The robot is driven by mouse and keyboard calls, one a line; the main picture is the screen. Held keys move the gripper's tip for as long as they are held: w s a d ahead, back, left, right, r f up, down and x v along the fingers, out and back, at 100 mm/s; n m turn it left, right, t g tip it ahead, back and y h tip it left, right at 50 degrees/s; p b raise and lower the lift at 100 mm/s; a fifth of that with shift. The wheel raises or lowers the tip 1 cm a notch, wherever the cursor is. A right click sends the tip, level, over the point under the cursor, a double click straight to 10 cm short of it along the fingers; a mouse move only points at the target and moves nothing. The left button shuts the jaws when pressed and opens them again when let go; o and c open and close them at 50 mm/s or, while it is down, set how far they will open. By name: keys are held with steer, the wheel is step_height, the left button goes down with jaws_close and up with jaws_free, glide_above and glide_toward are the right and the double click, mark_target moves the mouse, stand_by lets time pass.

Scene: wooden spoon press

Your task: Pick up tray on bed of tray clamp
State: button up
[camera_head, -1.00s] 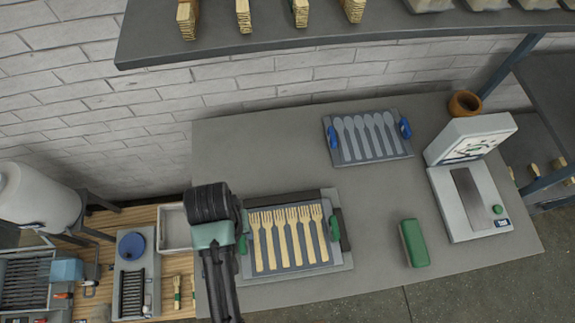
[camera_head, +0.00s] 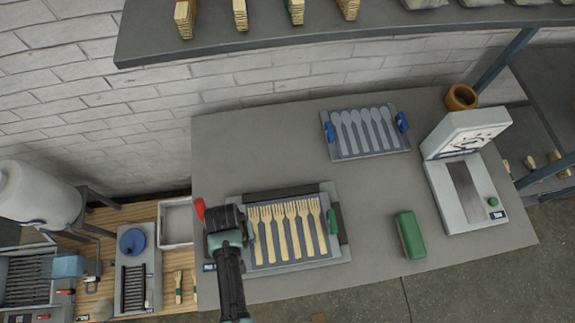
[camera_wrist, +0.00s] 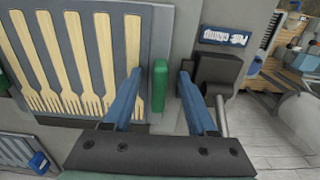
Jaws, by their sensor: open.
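The grey tray (camera_head: 261,256) holds several wooden forks and lies on the bed of the tray clamp (camera_head: 338,252). Its right green handle (camera_head: 332,222) shows clearly; the left one is mostly hidden by my gripper (camera_head: 228,222) in the head view. In the wrist view, my gripper (camera_wrist: 159,78) is open, with its blue fingers on either side of the left green handle (camera_wrist: 160,86). Gaps show on both sides of the handle. The clamp's name label (camera_wrist: 225,37) and a dark clamp block (camera_wrist: 217,72) are close to the outer finger.
A second tray (camera_head: 345,151) with blue handles and several grey spoon shapes lies behind. A green block (camera_head: 410,235), a white scale (camera_head: 465,195) and a brown pot (camera_head: 461,97) are to the right. A red lever (camera_head: 200,208) stands left of my gripper. A shelf (camera_head: 335,28) overhangs the back.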

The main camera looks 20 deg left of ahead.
steer(key=shift+c, duration=0.3)
jaws_close()
stand_by(1.2)
